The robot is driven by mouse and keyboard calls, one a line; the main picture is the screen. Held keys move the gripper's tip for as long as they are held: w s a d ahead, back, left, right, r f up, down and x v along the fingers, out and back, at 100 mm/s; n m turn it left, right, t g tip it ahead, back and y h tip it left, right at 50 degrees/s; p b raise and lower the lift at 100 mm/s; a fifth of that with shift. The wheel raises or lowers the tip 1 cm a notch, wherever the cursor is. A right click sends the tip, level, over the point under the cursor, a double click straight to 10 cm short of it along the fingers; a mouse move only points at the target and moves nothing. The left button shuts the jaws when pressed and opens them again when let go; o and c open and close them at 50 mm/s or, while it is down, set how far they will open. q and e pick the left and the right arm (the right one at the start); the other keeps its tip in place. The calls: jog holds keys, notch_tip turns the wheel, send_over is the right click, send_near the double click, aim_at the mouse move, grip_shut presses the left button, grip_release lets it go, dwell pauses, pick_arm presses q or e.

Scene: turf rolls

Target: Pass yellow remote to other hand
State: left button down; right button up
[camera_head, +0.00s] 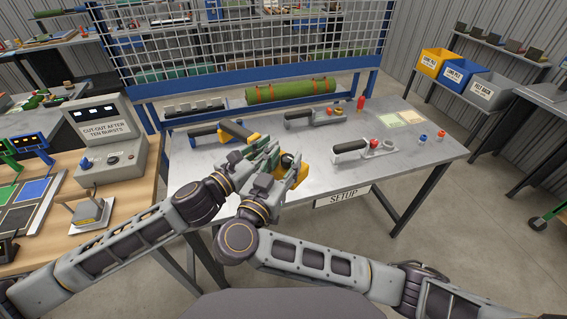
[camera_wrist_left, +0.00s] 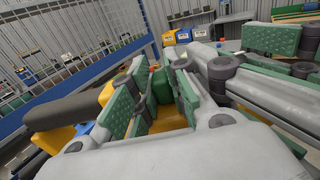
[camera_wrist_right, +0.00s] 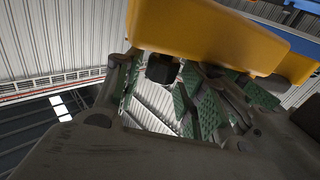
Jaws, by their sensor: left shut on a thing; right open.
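The yellow remote (camera_head: 291,161) shows in the head view among my two grippers, above the front of the metal table, partly hidden by the fingers. My left gripper (camera_head: 270,155) is shut on it; in the left wrist view yellow (camera_wrist_left: 165,119) shows between the green-padded fingers. My right gripper (camera_head: 296,180) is open, close beside the left one. In the right wrist view a large yellow body (camera_wrist_right: 205,32) passes close above the right fingers (camera_wrist_right: 160,105). I cannot tell whether the right fingers touch it.
The metal table (camera_head: 420,158) carries dark-handled tools on grey stands (camera_head: 350,150), a green roll (camera_head: 290,90) and small red and blue knobs. A grey control box (camera_head: 108,140) stands left. The table's right part has free room.

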grip_shut()
pick_arm(q)
jog(key=c, duration=1.3)
grip_release()
jog(key=shift+s+a, duration=0.1)
jog(key=shift+s, duration=0.1)
jog(key=v, duration=1.1)
jog(key=shift+a, duration=0.25)
jog(key=shift+a, duration=0.1)
dwell(0.5)
